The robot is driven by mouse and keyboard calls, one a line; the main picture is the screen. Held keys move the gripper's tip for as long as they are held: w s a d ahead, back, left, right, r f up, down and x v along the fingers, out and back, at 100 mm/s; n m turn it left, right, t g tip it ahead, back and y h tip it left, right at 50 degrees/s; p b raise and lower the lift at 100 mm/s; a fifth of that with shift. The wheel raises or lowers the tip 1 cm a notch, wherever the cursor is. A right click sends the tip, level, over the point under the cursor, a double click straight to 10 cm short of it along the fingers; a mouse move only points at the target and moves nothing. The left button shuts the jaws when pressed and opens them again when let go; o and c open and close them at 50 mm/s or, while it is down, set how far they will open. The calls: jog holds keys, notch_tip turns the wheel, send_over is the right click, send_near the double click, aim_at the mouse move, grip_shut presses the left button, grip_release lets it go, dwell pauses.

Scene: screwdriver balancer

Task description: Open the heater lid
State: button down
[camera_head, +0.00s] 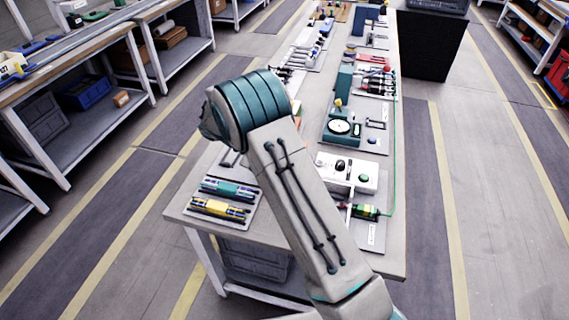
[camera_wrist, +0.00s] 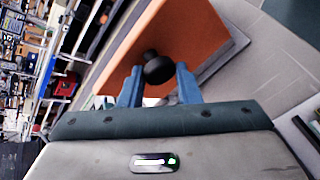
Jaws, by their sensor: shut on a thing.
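The heater's orange lid (camera_wrist: 205,38) fills the upper middle of the wrist view, with a round black knob (camera_wrist: 157,68) on it. My gripper (camera_wrist: 158,78) has its two blue fingers on either side of the knob and is shut on it. A light grey edge (camera_wrist: 238,42) shows beside the lid at right. I cannot tell how far the lid is raised. In the head view my arm hides the gripper and most of the heater; only a small orange sliver (camera_head: 297,106) shows right of the arm.
The long workbench (camera_head: 300,237) holds a green and yellow tool set (camera_head: 222,198) at its near left. A white button box (camera_head: 347,172) and a round-dial device (camera_head: 341,128) stand right of my arm. A green cable runs along the right edge. Aisles flank the bench.

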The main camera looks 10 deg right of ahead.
jog(key=shift+s+a+f, duration=0.1)
jog(key=shift+s+f, duration=0.2)
jog(key=shift+f, duration=0.2)
jog(key=c, duration=1.1)
grip_release()
jog(key=shift+r, duration=0.1)
jog(key=shift+o, duration=0.2)
jog(key=v, duration=1.3)
jog(key=shift+w+r, duration=0.25)
jog(key=shift+r, duration=0.05)
jog(key=shift+a, duration=0.15)
